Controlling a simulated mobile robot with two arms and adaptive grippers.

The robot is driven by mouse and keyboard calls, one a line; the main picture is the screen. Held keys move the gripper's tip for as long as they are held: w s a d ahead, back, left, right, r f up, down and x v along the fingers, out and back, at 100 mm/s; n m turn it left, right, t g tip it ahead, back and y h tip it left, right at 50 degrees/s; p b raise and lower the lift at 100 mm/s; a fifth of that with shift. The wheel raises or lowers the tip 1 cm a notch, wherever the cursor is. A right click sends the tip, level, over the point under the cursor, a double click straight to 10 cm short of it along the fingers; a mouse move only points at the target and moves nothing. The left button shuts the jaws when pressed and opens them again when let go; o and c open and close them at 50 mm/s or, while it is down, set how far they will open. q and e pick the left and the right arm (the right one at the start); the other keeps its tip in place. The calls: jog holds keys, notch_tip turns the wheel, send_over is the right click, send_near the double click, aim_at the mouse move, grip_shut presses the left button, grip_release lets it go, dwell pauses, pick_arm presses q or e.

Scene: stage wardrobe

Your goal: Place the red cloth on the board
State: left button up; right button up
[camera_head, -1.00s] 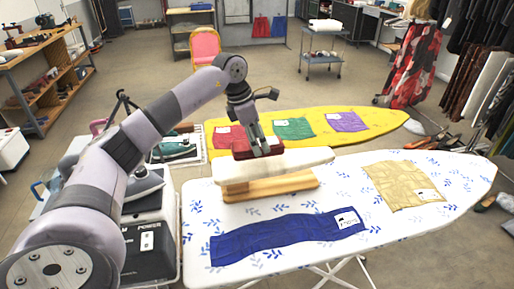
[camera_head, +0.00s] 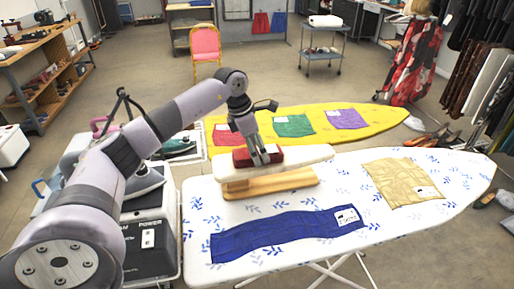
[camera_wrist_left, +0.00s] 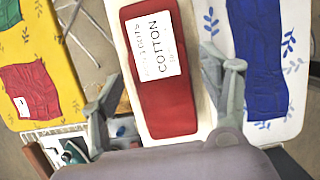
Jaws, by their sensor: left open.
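A red cloth (camera_head: 293,154) lies flat on top of the small white sleeve board (camera_head: 319,153), which has a wooden base (camera_head: 280,185) and stands on the large white ironing board (camera_head: 205,215). In the left wrist view, the red cloth (camera_wrist_left: 165,107) bears a white label reading COTTON. My left gripper (camera_head: 266,160) is open, with its fingertips low at the cloth. In its wrist view the fingers are spread on both sides of the cloth and sleeve board. Another red cloth (camera_head: 226,136) lies on the yellow board (camera_head: 387,118) behind. My right gripper is not in view.
The large white board also holds a blue cloth (camera_head: 285,235) and a tan cloth (camera_head: 402,183). Green (camera_head: 293,126) and purple (camera_head: 347,119) cloths lie on the yellow board. An iron (camera_head: 145,180) stands on the equipment at the left.

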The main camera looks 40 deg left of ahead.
pick_arm(q)
jog(key=shift+r, duration=0.3)
jog(key=shift+a+r, duration=0.1)
jog(key=shift+r, duration=0.25)
jog(key=b+v, duration=0.2)
jog(key=v, duration=0.9)
jog(key=shift+s, duration=0.1)
jog(key=shift+f, duration=0.1)
